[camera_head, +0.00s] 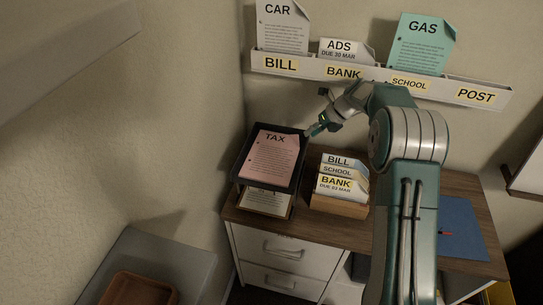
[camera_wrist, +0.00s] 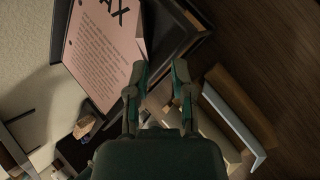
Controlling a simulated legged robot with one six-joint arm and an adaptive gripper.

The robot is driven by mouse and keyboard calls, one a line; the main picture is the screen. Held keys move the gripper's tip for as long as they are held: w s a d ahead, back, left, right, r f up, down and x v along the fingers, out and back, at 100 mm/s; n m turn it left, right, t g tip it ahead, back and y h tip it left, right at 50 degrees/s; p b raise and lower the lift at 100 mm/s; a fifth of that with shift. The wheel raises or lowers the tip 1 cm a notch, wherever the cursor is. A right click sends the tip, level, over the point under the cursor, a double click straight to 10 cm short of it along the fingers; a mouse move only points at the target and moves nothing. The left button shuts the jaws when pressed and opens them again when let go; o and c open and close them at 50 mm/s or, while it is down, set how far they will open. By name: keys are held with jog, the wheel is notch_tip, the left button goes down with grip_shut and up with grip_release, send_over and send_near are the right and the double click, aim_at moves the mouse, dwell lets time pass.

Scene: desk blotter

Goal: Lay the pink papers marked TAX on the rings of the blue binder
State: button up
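The pink paper marked TAX (camera_head: 271,158) lies flat in the black upper tray (camera_head: 243,178) at the desk's left end. It also shows in the wrist view (camera_wrist: 100,55), with one corner turned up. My gripper (camera_head: 318,126) is at the tray's right far corner. In the wrist view my gripper's fingers (camera_wrist: 160,72) are apart, close to the paper's edge, with no paper clearly between them. A flat blue thing (camera_head: 459,218) with a small red item lies at the desk's right, partly behind my arm; I cannot make out binder rings on it.
A lower tray holds a pale paper (camera_head: 264,201). A wooden file box (camera_head: 338,206) with BILL, SCHOOL and BANK cards stands beside the trays. A wall rack (camera_head: 375,75) holds CAR, ADS and GAS papers above. A brown bin (camera_head: 138,290) is at lower left.

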aim_at(298, 136)
jog(key=a, duration=0.1)
jog(key=a+f, duration=0.1)
jog(key=a, duration=0.1)
jog(key=a+f, duration=0.1)
jog(key=a, duration=0.1)
jog(key=shift+w+f, duration=0.25)
jog(key=shift+w, duration=0.15)
jog(key=shift+d, duration=0.3)
grip_shut()
